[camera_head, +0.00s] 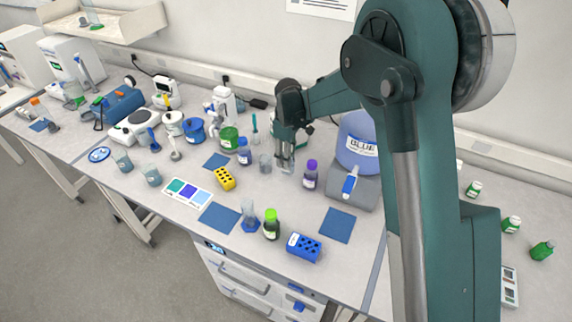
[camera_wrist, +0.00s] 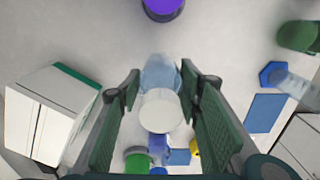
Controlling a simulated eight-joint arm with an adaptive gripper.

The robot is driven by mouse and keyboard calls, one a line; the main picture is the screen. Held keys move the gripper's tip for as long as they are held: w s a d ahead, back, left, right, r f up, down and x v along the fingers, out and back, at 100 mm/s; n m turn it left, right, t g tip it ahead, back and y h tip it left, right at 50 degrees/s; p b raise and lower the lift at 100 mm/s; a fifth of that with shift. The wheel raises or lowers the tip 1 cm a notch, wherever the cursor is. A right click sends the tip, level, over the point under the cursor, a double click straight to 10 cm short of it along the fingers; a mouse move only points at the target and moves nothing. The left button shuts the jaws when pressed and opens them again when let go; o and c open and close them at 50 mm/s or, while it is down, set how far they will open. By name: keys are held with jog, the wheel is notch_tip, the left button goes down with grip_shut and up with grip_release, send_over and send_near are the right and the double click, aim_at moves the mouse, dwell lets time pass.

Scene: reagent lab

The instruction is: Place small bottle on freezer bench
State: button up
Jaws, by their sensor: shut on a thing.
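My gripper (camera_head: 285,160) is over the middle of the long bench (camera_head: 275,195), shut on a small clear bottle with a white cap. In the wrist view the small bottle (camera_wrist: 160,108) sits between the two green finger pads of my gripper (camera_wrist: 165,110), cap toward the camera. In the head view the bottle is mostly hidden by the fingers, and I cannot tell whether its base touches the bench. A drawer unit with a lit display (camera_head: 213,247) is under the bench front; I cannot tell whether this part is the freezer bench.
A purple-capped bottle (camera_head: 311,174) stands just right of my gripper and a small beaker (camera_head: 265,163) just left. The blue carboy (camera_head: 360,140) is behind to the right. A flask (camera_head: 249,218), a green-capped bottle (camera_head: 271,224) and a blue rack (camera_head: 303,247) line the front. Blue mats (camera_head: 338,226) are bare.

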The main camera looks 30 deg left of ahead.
jog(key=shift+f, duration=0.15)
jog(key=shift+f, duration=1.9)
jog(key=shift+f, duration=0.1)
jog(key=o, duration=1)
notch_tip(320, 180, up, 12)
jog(key=shift+r, duration=0.15)
